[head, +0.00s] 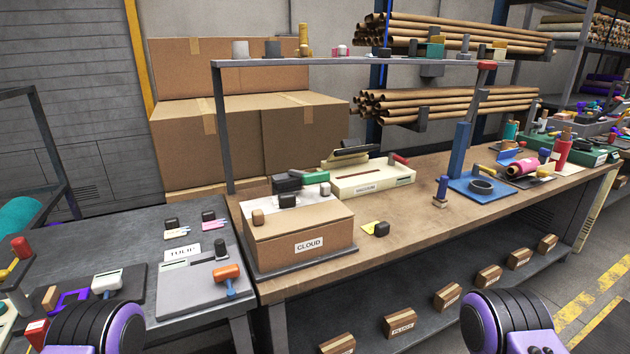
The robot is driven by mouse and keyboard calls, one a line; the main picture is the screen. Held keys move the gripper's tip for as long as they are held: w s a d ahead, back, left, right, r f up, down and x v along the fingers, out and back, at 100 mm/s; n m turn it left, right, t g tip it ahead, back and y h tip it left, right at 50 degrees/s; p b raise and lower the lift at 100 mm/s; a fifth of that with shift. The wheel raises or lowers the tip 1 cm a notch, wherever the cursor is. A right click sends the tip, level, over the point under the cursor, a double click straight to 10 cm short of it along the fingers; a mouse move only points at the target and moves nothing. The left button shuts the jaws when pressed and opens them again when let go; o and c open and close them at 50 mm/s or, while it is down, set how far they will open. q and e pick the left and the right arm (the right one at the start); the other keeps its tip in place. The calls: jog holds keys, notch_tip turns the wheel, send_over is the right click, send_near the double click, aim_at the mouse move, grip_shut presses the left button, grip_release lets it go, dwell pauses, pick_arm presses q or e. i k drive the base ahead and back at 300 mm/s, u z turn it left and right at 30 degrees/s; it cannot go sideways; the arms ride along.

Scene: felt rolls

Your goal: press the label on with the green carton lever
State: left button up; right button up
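A brown carton (285,233) with a white label reading CLOUD (309,244) on its front stands on a dark plate at the left end of the wooden bench. A lever with a green grip (313,177) lies at the carton's back, beside a black block (286,183). I cannot tell how the lever is joined to the carton. A white label that seems to read TULIP (182,252) lies on the grey table at left. Only purple and black parts of my two arms show at the bottom edge; both grippers are out of view.
A cream machine with a red handle (401,159) stands behind the carton. An orange-handled tool (228,273) sits on the left table. The bench's front middle is mostly clear. A shelf (350,63) spans above.

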aim_at(303, 178)
jog(key=u, duration=0.1)
jog(key=k, duration=0.3)
jog(key=z, duration=0.75)
jog(key=i, duration=0.8)
jog(key=u, duration=0.3)
